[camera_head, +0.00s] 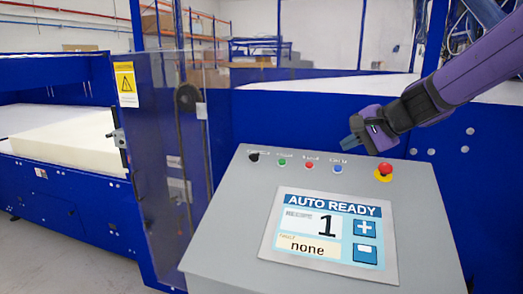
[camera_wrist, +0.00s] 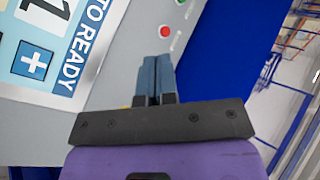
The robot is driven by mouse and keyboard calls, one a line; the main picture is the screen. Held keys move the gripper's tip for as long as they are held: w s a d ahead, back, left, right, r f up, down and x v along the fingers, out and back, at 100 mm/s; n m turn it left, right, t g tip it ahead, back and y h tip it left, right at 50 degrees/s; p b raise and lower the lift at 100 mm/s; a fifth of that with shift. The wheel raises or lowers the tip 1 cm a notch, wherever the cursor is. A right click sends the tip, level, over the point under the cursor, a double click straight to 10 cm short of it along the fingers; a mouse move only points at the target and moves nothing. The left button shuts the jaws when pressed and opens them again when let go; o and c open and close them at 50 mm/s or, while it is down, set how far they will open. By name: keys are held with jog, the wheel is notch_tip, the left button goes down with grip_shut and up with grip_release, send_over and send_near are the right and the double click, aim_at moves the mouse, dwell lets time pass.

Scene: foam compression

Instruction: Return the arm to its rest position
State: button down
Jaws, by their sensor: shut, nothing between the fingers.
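My gripper (camera_head: 353,145) is at the end of my purple arm, which reaches in from the upper right in the head view. It is above the back edge of the grey control panel (camera_head: 225,225), near the blue button (camera_head: 337,169) and the red emergency stop (camera_head: 384,170). In the wrist view my gripper (camera_wrist: 155,62) has its two blue-grey fingers together with nothing between them. The panel's screen (camera_head: 330,228) reads AUTO READY, recipe 1, with "none" in the lower field. Whether the fingers touch the panel cannot be told; they appear apart from it.
A blue machine frame (camera_head: 300,120) stands behind the panel. A clear guard door (camera_head: 165,160) with a yellow warning label (camera_head: 126,84) is at the left. A cream foam block (camera_head: 75,140) lies on the machine bed further left. Shelving with boxes stands at the back.

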jog(key=s+d+n+g+h, duration=0.1)
jog(key=s+d+n+h, duration=0.2)
jog(key=s, duration=1)
jog(key=s+d+n+g+h, duration=0.1)
jog(key=s+d+n+h, duration=0.3)
jog(key=s, duration=1)
jog(key=d+n, duration=0.1)
jog(key=n, duration=0.2)
jog(key=shift+s+d, duration=0.15)
jog(key=shift+d, duration=0.1)
jog(key=shift+r, duration=0.1)
